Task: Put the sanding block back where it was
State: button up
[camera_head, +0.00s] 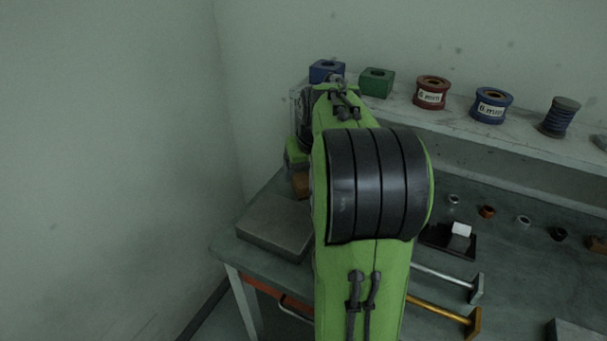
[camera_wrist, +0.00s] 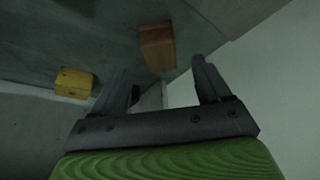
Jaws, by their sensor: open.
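In the wrist view, a brown block (camera_wrist: 157,47) stands on the grey bench surface beyond my fingertips, apart from them. It may be the sanding block, but I cannot tell for sure. A yellow block (camera_wrist: 74,83) sits to the left, outside my left finger. My gripper (camera_wrist: 160,80) is open, with nothing between its fingers. In the head view, my green arm hides the gripper; a brown piece (camera_head: 300,185) shows just at the left edge of the arm, partly covered.
A grey slab (camera_head: 275,225) lies at the bench's left corner. The back shelf (camera_head: 450,128) holds a blue block (camera_head: 326,71), a green block (camera_head: 377,82) and labelled spools (camera_head: 432,92). Small cups, a dark tray (camera_head: 447,241) and T-shaped tools (camera_head: 445,311) lie right of my arm.

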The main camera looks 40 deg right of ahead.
jog(key=p+v, duration=0.2)
jog(key=v, duration=0.5)
jog(key=s+a+n+y, duration=0.1)
jog(key=s+a, duration=0.1)
jog(key=a, duration=0.6)
jog(key=s+a+n, duration=0.1)
jog(key=s+a, duration=0.2)
jog(key=a, duration=0.4)
jog(key=s+a+f+n+t+y, duration=0.1)
jog(key=s+a+f+n, duration=0.2)
jog(key=s+a, duration=0.6)
jog(key=shift+s+f, duration=0.45)
jog(key=shift+s, duration=0.4)
